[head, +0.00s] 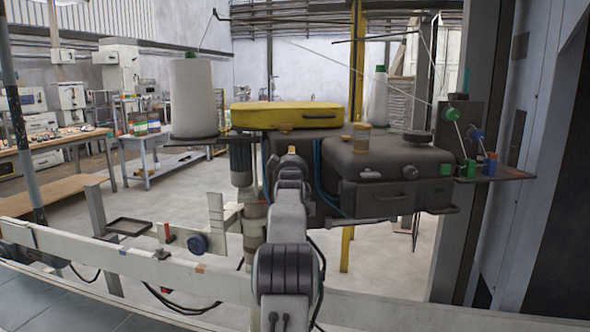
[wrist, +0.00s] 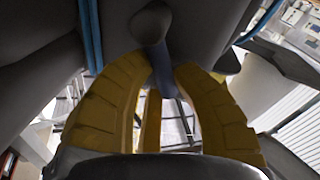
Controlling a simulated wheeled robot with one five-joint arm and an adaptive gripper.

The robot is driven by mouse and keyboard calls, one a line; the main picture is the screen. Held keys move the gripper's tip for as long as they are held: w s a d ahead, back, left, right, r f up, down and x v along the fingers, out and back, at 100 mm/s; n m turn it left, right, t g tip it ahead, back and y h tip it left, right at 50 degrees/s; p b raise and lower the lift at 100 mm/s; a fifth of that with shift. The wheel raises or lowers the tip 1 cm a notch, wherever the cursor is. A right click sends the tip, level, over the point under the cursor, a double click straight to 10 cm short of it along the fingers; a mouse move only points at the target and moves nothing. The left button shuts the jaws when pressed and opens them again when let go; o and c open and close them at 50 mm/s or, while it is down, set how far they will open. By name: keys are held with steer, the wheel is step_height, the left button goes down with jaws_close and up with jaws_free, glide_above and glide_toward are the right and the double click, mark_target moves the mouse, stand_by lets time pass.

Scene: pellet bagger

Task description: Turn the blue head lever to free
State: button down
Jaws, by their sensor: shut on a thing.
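In the wrist view, the blue-grey lever (wrist: 162,80) hangs from a rounded dark pivot (wrist: 151,24) under the machine body. My gripper (wrist: 164,68) has its yellow fingers on both sides of the lever, shut on it near the fingertips. The lever's lower end shows between the fingers. I cannot read any mark for the lever's position.
A yellow cover (head: 288,115) lies on top of the machine. A white thread cone (head: 193,95) stands left and another (head: 379,95) behind. Blue tubes (wrist: 91,35) run close to the fingers. A pale rail (head: 125,268) crosses in front. Open floor shows behind the machine.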

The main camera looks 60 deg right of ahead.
steer(key=shift+w+a+f+n+b, duration=0.2)
steer(key=shift+n+b, duration=0.15)
steer(key=shift+n, duration=0.25)
steer(key=shift+w+a+f+n+b, duration=0.15)
steer(key=shift+n+b, duration=0.15)
steer(key=shift+n, duration=0.3)
steer(key=shift+w+a+f+n+b, duration=0.1)
steer(key=shift+w+n+b, duration=0.1)
steer(key=shift+n+b, duration=0.3)
steer(key=c, duration=1)
jaws_free()
steer(key=shift+a, duration=0.1)
steer(key=shift+f+v, duration=0.15)
steer(key=shift+v, duration=2.8)
steer(key=shift+f+v, duration=0.15)
steer(key=shift+v, duration=2.8)
steer(key=shift+s, duration=0.15)
steer(key=shift+c, duration=0.2)
